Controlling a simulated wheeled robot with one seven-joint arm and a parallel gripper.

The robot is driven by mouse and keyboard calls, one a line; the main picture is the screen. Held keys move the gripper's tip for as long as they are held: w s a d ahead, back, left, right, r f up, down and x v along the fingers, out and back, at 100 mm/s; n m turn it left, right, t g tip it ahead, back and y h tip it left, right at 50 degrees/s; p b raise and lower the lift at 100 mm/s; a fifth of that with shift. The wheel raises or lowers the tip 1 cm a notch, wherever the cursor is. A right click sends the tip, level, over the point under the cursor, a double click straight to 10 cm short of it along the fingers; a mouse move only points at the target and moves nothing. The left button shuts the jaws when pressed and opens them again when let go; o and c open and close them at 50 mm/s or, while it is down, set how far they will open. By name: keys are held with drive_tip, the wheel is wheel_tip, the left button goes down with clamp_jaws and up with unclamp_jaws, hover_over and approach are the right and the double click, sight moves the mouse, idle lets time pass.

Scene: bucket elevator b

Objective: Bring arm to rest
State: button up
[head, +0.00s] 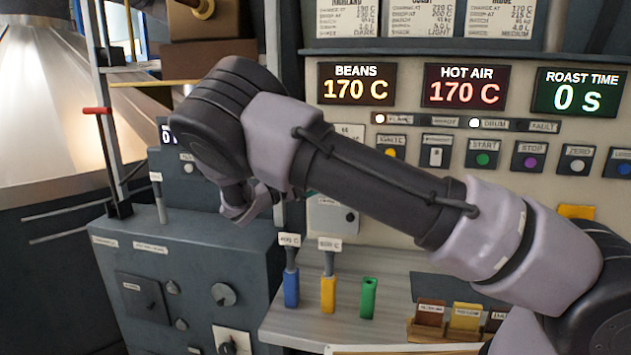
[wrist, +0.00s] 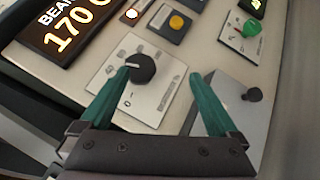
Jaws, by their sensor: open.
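My arm (head: 370,190) reaches across the head view from the lower right, bent at a joint in the upper left. In the head view my gripper is mostly hidden behind the arm. In the wrist view my gripper (wrist: 160,75) is open, its two teal fingers apart with nothing held between them. A black round knob (wrist: 142,68) on a white plate shows just right of the left fingertip. I cannot tell whether they touch.
The control panel has a BEANS display (head: 356,84), a HOT AIR display (head: 464,86) and a green start button (head: 482,159). A shelf below holds blue (head: 291,290), yellow (head: 328,295) and green (head: 368,298) holders. A red-handled lever (head: 97,111) stands left.

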drive_tip(key=s+d+r+m+g+y, duration=0.1)
drive_tip(key=s+d+m+g+y, duration=0.2)
drive_tip(key=d, duration=0.5)
drive_tip(key=s+d+r+m+g+y, duration=0.1)
drive_tip(key=d+m+g+y, duration=0.2)
drive_tip(key=d, duration=0.4)
drive_tip(key=s+d+m+g+y, duration=0.1)
drive_tip(key=s+d+g+y, duration=0.2)
drive_tip(key=d+g, duration=0.35)
drive_tip(key=s+d+r+m+t+y, duration=0.2)
drive_tip(key=s+r+m+t+y, duration=0.2)
drive_tip(key=s+r, duration=0.3)
drive_tip(key=s+d+r+m+t+y, duration=0.2)
drive_tip(key=s+r+y, duration=0.4)
drive_tip(key=s, duration=0.6)
drive_tip(key=shift+s+d+r+m+t, duration=0.2)
drive_tip(key=shift+r+m+t, duration=0.6)
drive_tip(key=shift+t, duration=0.55)
drive_tip(key=shift+f, duration=0.15)
